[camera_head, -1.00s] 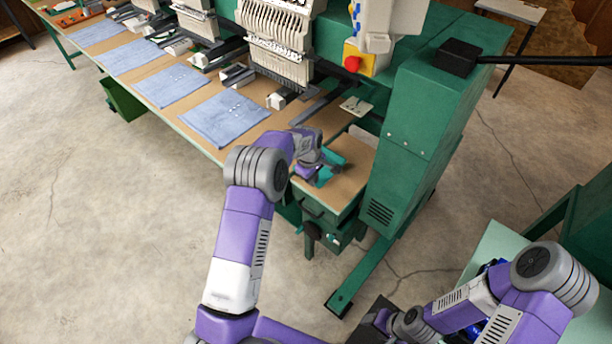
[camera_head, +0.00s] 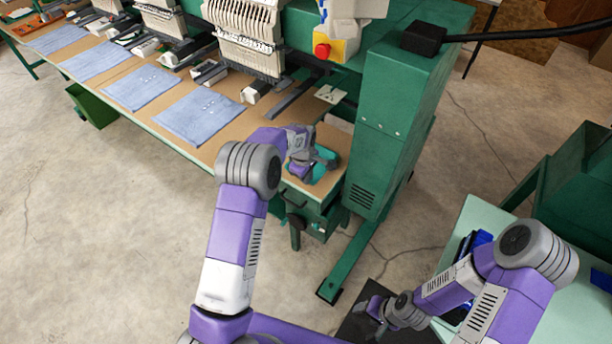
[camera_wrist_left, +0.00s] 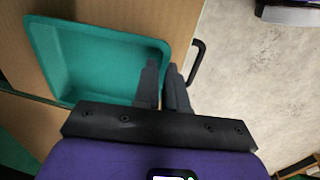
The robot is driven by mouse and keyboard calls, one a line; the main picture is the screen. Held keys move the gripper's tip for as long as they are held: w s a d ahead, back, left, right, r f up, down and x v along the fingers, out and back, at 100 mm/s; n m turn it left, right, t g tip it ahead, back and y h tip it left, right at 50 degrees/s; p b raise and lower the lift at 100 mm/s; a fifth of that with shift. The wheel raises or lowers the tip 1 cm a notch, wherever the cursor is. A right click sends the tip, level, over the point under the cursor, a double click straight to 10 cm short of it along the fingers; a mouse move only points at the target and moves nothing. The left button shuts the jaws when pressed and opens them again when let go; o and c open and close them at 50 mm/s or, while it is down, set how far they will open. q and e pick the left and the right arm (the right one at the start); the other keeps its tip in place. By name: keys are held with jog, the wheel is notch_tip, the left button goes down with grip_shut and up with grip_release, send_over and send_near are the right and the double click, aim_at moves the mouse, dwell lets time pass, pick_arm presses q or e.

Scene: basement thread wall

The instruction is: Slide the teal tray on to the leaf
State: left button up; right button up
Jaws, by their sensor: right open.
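The teal tray (camera_head: 322,172) rests on the tan wooden top at the right end of the machine table, partly hidden by my left gripper (camera_head: 303,168). In the left wrist view the empty tray (camera_wrist_left: 100,60) fills the upper left. The left fingers (camera_wrist_left: 164,84) straddle its right wall, close together, one inside and one outside. A dark green seam (camera_wrist_left: 25,95) between two boards meets the tray's lower edge. I cannot tell for sure which board is the leaf. My right gripper (camera_head: 372,312) is open and empty, low at the right, away from the tray.
A black handle (camera_wrist_left: 198,64) sticks out in front of the tray. The green machine housing (camera_head: 390,130) stands close to the right of the tray. Blue cloths (camera_head: 200,115) lie along the table. A pale green table (camera_head: 480,225) stands at the right.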

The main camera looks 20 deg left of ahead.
pick_arm(q)
jog(key=o, duration=0.3)
jog(key=r, duration=0.5)
jog(key=s+r+p, duration=0.1)
jog(key=r, duration=0.1)
jog(key=shift+a+r, duration=0.15)
jog(key=shift+r, duration=0.1)
dwell(0.3)
